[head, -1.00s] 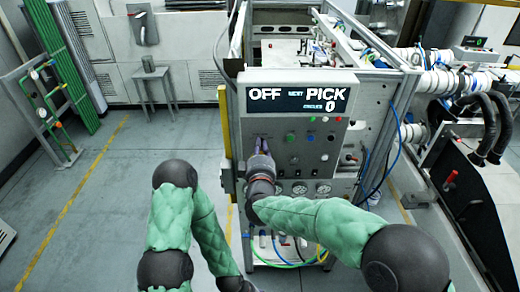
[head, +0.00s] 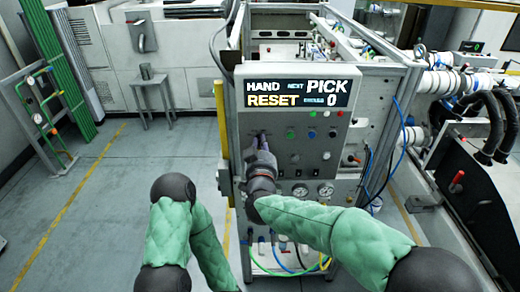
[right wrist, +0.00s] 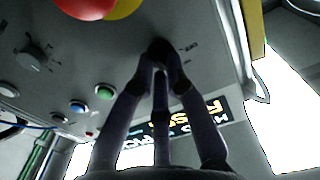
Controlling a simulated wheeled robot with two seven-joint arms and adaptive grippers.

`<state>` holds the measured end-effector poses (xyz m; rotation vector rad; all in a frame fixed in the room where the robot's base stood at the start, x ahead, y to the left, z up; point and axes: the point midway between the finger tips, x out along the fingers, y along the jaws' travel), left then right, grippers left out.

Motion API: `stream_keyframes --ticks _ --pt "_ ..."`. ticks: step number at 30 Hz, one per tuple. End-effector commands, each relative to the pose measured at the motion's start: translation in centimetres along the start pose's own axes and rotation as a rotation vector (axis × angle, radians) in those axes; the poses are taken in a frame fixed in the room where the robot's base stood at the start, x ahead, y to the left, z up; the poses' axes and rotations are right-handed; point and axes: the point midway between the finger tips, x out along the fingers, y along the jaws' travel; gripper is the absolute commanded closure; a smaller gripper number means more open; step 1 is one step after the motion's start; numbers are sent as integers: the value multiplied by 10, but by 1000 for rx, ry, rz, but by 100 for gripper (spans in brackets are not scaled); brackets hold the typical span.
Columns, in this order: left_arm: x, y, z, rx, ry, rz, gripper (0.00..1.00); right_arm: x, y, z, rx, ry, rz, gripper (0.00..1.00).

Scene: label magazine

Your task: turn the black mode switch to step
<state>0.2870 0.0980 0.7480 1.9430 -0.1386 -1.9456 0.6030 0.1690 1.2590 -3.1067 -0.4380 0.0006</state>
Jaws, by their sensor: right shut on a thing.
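The black mode switch (right wrist: 160,50) is on the grey control panel (head: 310,180). My right gripper (right wrist: 162,68) is shut on it, its fingers closing around the knob. In the head view my right gripper (head: 262,147) reaches the panel's left side, below the display, and covers most of the switch. The display (head: 297,94) reads HAND, RESET, NEXT PICK and 0. The switch's exact pointer direction cannot be made out. My left gripper is outside both views.
A red and yellow emergency button (right wrist: 85,8) is close to the fingers in the wrist view, with another dark knob (right wrist: 33,58) and green (right wrist: 104,92) and blue (right wrist: 78,107) buttons. Gauges (head: 326,190) and hoses sit lower.

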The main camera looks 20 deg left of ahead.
Motion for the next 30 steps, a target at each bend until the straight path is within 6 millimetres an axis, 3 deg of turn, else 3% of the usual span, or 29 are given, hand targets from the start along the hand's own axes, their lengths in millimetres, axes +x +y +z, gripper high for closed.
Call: stream_keyframes --ticks 15,30 --pt "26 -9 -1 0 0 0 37 0 1 4 332 -2 0 100" --pt "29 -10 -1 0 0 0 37 0 1 3 390 -3 0 100"
